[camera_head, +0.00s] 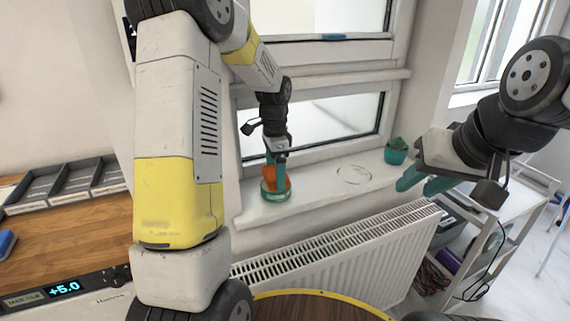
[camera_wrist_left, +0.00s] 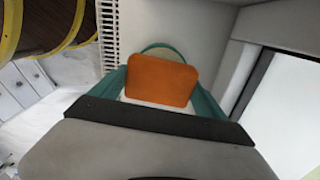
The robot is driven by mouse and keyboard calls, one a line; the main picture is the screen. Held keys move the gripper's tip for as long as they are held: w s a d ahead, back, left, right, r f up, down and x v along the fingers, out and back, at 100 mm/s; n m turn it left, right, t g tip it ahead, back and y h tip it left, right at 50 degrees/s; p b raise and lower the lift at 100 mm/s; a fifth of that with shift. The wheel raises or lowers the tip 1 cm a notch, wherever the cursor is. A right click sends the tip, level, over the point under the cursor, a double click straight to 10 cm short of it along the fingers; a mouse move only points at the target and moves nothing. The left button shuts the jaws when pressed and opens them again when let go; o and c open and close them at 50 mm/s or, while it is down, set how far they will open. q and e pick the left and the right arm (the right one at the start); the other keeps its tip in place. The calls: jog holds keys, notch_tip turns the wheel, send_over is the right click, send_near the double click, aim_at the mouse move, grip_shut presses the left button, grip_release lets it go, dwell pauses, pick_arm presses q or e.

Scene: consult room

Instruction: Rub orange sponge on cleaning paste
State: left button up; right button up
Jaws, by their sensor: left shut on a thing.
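The orange sponge (camera_head: 280,183) is upright between the teal fingers of my left gripper (camera_head: 277,174), which is shut on it. In the left wrist view the sponge (camera_wrist_left: 161,80) fills the space between both fingers (camera_wrist_left: 160,88). A round teal-rimmed tin (camera_head: 275,196), apparently the cleaning paste, stands on the windowsill directly below the sponge. Its rim (camera_wrist_left: 165,47) shows behind the sponge in the left wrist view. The sponge's lower edge overlaps the tin; whether it touches the paste is hidden. My right gripper (camera_head: 415,190) is empty, fingers apart, in front of the sill's right end.
The white windowsill (camera_head: 310,207) has a faint circular outline (camera_head: 353,175) and a teal pot with a plant (camera_head: 396,153) to the right. The window is close behind. A radiator (camera_head: 350,265) is below, a white shelf trolley (camera_head: 490,235) at right, and grey trays (camera_head: 70,180) at left.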

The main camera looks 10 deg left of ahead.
pick_arm(q)
jog(key=shift+f, duration=0.55)
dwell(1.7)
jog(key=shift+r, duration=3.55)
